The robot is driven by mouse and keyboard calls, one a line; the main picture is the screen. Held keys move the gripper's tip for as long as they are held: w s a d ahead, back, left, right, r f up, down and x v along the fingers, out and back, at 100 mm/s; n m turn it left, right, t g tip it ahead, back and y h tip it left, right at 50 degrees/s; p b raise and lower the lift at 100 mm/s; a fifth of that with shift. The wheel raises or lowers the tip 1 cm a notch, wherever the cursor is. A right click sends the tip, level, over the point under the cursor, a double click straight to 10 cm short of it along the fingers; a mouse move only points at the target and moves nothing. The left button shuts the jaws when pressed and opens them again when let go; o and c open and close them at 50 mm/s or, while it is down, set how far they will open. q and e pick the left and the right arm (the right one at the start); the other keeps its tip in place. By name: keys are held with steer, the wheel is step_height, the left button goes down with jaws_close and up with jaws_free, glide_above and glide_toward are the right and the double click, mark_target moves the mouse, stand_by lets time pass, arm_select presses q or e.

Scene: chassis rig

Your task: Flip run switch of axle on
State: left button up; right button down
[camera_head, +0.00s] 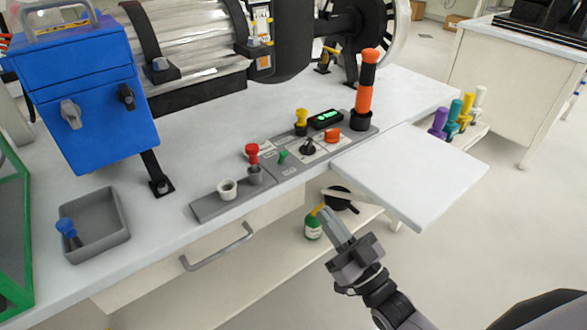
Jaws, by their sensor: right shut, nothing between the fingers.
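A grey control panel (270,167) lies along the front edge of the white bench. On it are a black knob (308,147) on a pale plate, a small green switch (283,156), an orange-red control (333,135) and a small display with green light (325,119). I cannot tell which is the axle's run switch, nor its position. My right gripper (327,215) is shut and empty, in front of the bench edge and below the panel, apart from it. My left gripper is not in view.
A red-topped plug (252,154), a yellow-topped one (301,117) and an orange-black column (366,88) stand up from the panel. A white side shelf (410,172) juts out right. A blue box (88,90), grey tray (97,222) and large drum (200,45) occupy the bench.

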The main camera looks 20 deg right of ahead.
mark_target(285, 157)
steer(key=x, duration=1.2)
steer(key=shift+w+r+b, duration=0.1)
steer(key=shift+w+b, duration=0.05)
steer(key=shift+b, duration=0.15)
